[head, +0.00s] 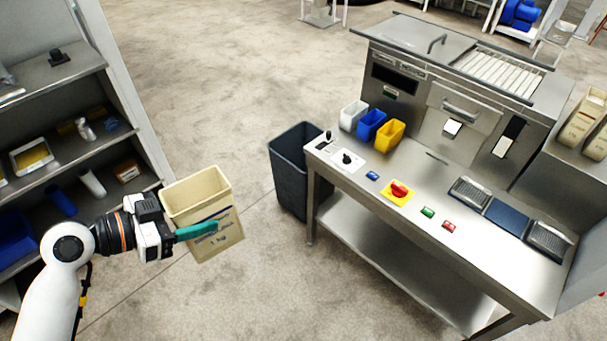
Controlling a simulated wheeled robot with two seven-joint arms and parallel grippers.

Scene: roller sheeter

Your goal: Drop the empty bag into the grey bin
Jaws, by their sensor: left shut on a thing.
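The empty bag (219,241) is a tan, box-shaped, open-topped bag with dark print reading "1 kg". My left gripper (196,231) is shut on it; one teal finger lies across its front face, and the bag hangs in the air, slightly tilted, above the floor. The dark grey bin (289,180) stands on the floor against the left end of the steel table, to the right of the bag and apart from it. Its top is open; its bottom inside is not visible. My right gripper is not in view.
The steel table (345,181) carries white, blue and yellow small bins, a red knob on a yellow plate (398,192), and buttons. A shelf unit (133,97) with several items stands at the left. Bare floor lies between bag and bin. More tan bags (582,122) stand at the right.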

